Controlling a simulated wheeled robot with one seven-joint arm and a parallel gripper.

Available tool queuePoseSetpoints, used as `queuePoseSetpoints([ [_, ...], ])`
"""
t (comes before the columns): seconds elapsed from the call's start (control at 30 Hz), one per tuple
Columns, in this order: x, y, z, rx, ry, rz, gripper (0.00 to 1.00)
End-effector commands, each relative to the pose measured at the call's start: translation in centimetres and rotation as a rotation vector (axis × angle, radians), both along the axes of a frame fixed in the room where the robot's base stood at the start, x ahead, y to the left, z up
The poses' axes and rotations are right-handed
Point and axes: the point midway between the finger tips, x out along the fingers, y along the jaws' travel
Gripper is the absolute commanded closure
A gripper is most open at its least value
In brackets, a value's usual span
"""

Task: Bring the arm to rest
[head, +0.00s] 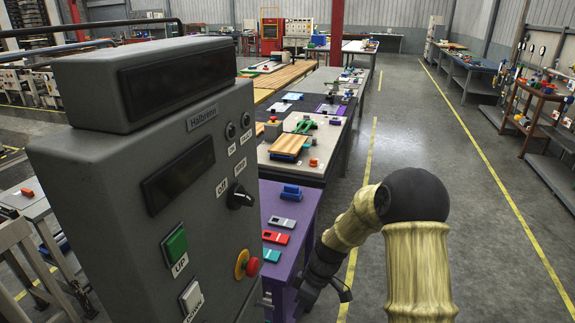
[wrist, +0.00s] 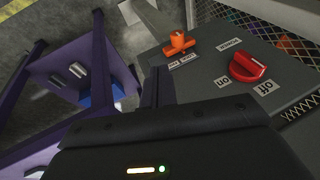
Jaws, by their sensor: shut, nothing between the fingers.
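My arm (head: 418,265) rises from the bottom right in the head view, bends at a black joint and reaches down and left. My gripper (head: 305,293) is low beside the purple table, partly hidden by the cabinet side and table. In the wrist view the fingers of my gripper (wrist: 158,85) are together with nothing between them. They point toward a grey box (wrist: 215,75) with a red rotary knob (wrist: 249,67) labelled ON and OFF and an orange handle (wrist: 179,43). I cannot tell whether the fingers touch the box.
A grey control cabinet (head: 100,190) with a green UP button (head: 175,245) and red stop button (head: 252,267) fills the left. A purple table (head: 285,210) holds small coloured parts. The aisle floor (head: 430,150) at right is clear. Wire mesh (wrist: 302,105) edges the grey box.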

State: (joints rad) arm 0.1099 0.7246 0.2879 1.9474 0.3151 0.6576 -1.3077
Motion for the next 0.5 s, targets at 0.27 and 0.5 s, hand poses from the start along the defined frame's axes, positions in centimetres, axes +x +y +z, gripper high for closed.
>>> queuePoseSetpoints([
  [0.27, -3.9, -5.1, 7.4, -0.22, -0.041, -0.39, 1.0],
  [0.5, -8.3, -9.0, 12.9, -0.311, -0.102, -0.776, 1.0],
])
